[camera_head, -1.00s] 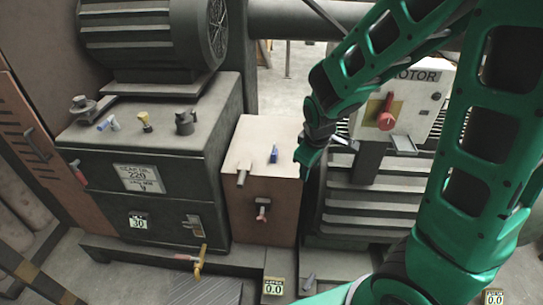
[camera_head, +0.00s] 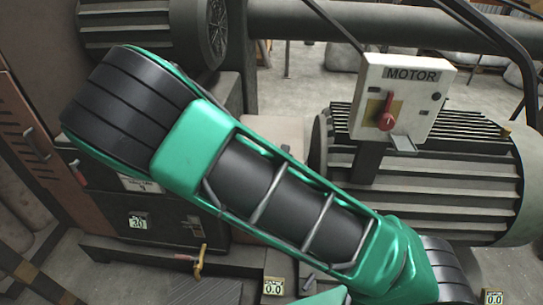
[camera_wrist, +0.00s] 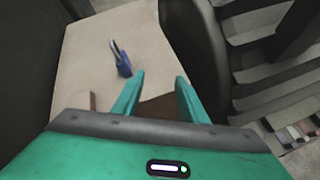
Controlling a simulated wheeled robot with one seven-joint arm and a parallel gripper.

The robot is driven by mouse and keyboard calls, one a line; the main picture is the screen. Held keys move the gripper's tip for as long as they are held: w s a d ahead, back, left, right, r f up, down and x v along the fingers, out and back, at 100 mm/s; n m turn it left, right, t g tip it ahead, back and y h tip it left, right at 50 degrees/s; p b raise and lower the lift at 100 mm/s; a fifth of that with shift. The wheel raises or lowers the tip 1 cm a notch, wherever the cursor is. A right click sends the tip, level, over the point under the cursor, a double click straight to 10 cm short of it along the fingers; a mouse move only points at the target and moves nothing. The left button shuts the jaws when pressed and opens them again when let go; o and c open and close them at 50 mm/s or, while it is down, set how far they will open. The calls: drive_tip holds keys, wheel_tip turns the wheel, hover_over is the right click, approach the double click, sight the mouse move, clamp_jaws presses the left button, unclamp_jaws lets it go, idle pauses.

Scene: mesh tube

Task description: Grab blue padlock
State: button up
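The blue padlock (camera_wrist: 123,66) lies on the pale top of a box (camera_wrist: 80,50) in the wrist view, its grey shackle pointing up and left. My gripper (camera_wrist: 154,84) is open and empty in the wrist view, its two green fingers apart. The padlock is ahead of and to the left of the left fingertip, outside the gap between the fingers. In the head view my green arm hides the padlock and the gripper.
The box top shows partly in the head view behind my arm. A large ribbed motor (camera_head: 430,180) stands right of it, with a MOTOR switch panel (camera_head: 400,95) and red knob. Another motor (camera_head: 150,30) is at upper left. A small brown thing (camera_wrist: 92,101) is at the box's left.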

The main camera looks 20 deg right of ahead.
drive_tip(key=w+n+t, duration=0.1)
drive_tip(key=w+n, duration=0.1)
drive_tip(key=w+a+n+t, duration=0.1)
drive_tip(key=w, duration=0.1)
drive_tip(key=w+a+n+t, duration=0.1)
drive_tip(key=w+n, duration=0.1)
drive_tip(key=shift+w+a+r+n+y, duration=0.2)
drive_tip(key=shift+w+a+n+y, duration=0.1)
drive_tip(key=shift+y, duration=0.1)
drive_tip(key=shift+a+f+x, duration=0.1)
drive_tip(key=shift+a+x, duration=0.05)
drive_tip(key=shift+x, duration=1.35)
drive_tip(key=shift+a+f+x, duration=0.15)
drive_tip(key=shift+a+x, duration=0.05)
drive_tip(key=shift+x, duration=1.3)
clamp_jaws()
